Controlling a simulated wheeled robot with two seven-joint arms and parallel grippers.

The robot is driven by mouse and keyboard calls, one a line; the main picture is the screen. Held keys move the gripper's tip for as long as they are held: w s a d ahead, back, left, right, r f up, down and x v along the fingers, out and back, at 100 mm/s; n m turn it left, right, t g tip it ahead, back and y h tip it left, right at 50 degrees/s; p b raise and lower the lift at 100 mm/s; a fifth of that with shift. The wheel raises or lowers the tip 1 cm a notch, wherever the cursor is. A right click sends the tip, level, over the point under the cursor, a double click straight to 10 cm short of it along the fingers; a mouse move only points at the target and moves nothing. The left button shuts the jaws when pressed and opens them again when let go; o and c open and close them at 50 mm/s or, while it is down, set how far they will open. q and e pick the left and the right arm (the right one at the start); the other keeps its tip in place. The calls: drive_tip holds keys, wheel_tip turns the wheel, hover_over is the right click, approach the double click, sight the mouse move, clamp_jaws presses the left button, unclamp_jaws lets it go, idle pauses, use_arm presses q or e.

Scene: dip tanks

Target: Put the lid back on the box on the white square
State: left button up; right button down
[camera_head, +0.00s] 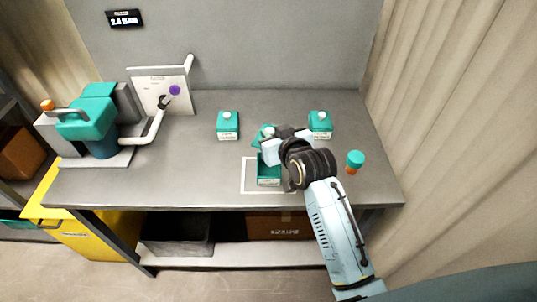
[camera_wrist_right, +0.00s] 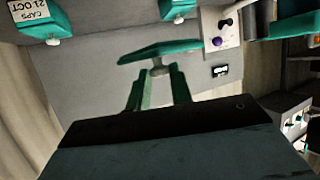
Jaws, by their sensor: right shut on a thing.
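The open teal box (camera_head: 268,181) stands on the white square (camera_head: 247,176) near the front of the table. The box has a pale label on its front. My right gripper (camera_wrist_right: 157,80) is shut on the white knob of the teal lid (camera_wrist_right: 165,50). In the head view the lid (camera_head: 260,137) is partly hidden by my right gripper and arm. It is apart from the box, held toward the far side of it, and looks tilted in the picture. My left gripper is not in view.
A closed teal-lidded box (camera_head: 228,128) stands behind to the left, another (camera_head: 320,125) to the right. A teal-and-orange object (camera_head: 354,162) stands at the right. A teal machine (camera_head: 90,115) and a white panel (camera_head: 152,91) occupy the left. The table's front left is clear.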

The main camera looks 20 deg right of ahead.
wheel_tip(320, 180, down, 10)
drive_tip(key=shift+r+b, duration=0.1)
drive_tip(key=shift+b, duration=0.4)
drive_tip(key=shift+f, duration=0.2)
drive_tip(key=c, duration=1.2)
unclamp_jaws()
drive_tip(key=shift+c, duration=0.2)
drive_tip(key=shift+r, duration=0.1)
drive_tip(key=shift+s+r, duration=0.1)
drive_tip(key=v, duration=1.1)
drive_tip(key=shift+s+r+p, duration=0.2)
drive_tip(key=shift+s+p, duration=0.1)
drive_tip(key=shift+p, duration=0.15)
